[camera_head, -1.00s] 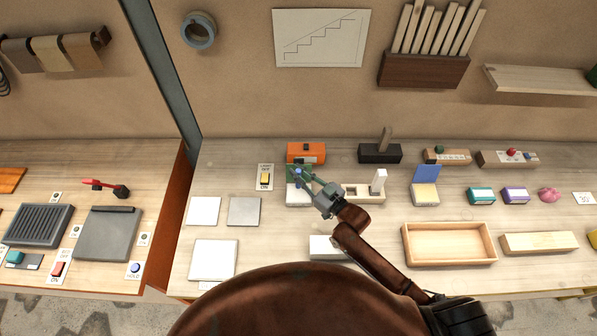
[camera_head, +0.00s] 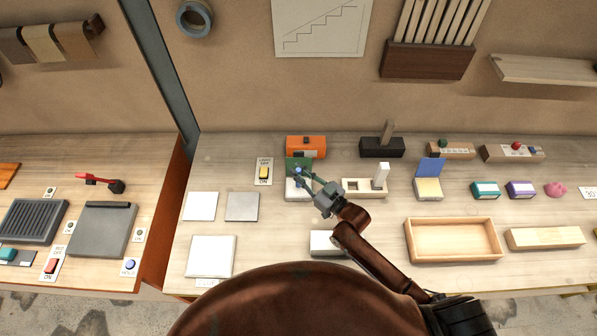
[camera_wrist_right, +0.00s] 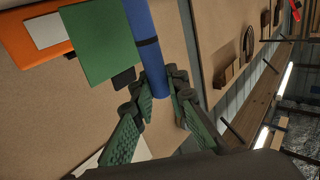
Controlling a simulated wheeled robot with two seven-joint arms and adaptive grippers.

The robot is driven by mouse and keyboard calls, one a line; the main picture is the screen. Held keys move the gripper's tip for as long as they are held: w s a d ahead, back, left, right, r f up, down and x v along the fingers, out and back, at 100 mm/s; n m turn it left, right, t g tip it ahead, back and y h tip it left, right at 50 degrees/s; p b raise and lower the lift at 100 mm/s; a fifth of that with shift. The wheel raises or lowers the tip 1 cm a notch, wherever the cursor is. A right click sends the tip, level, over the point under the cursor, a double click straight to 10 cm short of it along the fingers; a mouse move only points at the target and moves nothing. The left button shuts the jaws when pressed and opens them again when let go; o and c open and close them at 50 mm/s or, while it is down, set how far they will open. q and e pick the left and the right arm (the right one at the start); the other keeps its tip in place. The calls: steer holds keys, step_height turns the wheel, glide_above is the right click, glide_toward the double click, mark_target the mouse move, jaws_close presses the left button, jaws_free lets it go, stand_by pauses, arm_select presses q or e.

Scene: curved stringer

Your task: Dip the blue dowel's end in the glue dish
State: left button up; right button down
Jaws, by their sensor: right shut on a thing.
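My right gripper (camera_head: 306,179) is shut on the blue dowel (camera_head: 298,171), just in front of an upright green panel (camera_head: 305,163) and above a white box (camera_head: 292,194). In the right wrist view the green fingers (camera_wrist_right: 163,95) pinch the dowel (camera_wrist_right: 147,40), which has a dark band. The dowel runs up past the green panel (camera_wrist_right: 98,42) and out of frame, so its far end is hidden there. A flat white square (camera_head: 211,257) lies at the front left with a small, hard-to-read label below. I cannot tell surely which thing is the glue dish. My left gripper is out of view.
An orange box (camera_head: 306,146) stands behind the green panel. A yellow switch (camera_head: 263,173) is to its left. A white block (camera_head: 381,176) stands in a pale holder to the right. An open wooden tray (camera_head: 408,243) lies front right.

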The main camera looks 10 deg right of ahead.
steer(key=shift+f+b, duration=0.35)
steer(key=shift+f, duration=0.3)
stand_by(0.9)
step_height(320, 180, up, 7)
steer(key=p, duration=0.6)
steer(key=shift+r+p, duration=0.1)
steer(key=shift+p, duration=0.25)
steer(key=shift+s, duration=0.1)
stand_by(0.6)
